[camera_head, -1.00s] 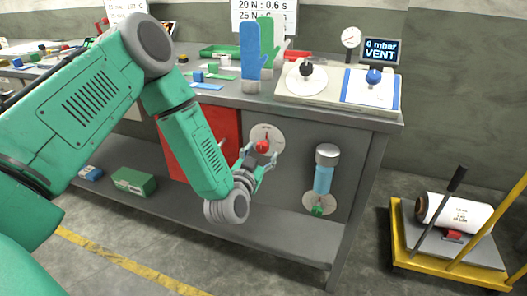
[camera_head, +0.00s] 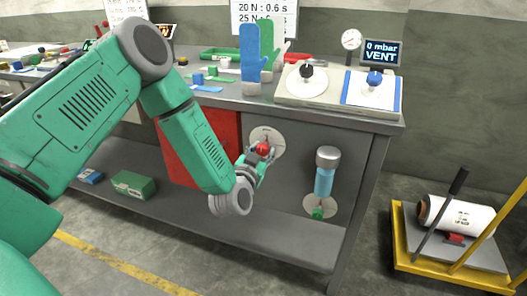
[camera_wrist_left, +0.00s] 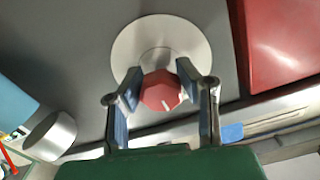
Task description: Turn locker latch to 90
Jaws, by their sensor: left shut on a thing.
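The locker latch is a red faceted knob (camera_head: 263,149) on a round pale plate (camera_head: 275,137), on the grey front of the bench beside the red locker door (camera_head: 218,137). In the left wrist view the knob (camera_wrist_left: 160,90) shows a short white mark, slanted toward the lower right. My left gripper (camera_head: 260,153) is shut on the knob. In the wrist view its two fingers (camera_wrist_left: 159,97) stand at either side of the knob, with the plate (camera_wrist_left: 150,45) behind. My right gripper is not in view.
A blue cylinder with a grey cap (camera_head: 325,175) is mounted to the right on the bench front. A lower shelf (camera_head: 200,215) holds a green box (camera_head: 133,185). A yellow cart (camera_head: 400,235) stands on the floor at the right.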

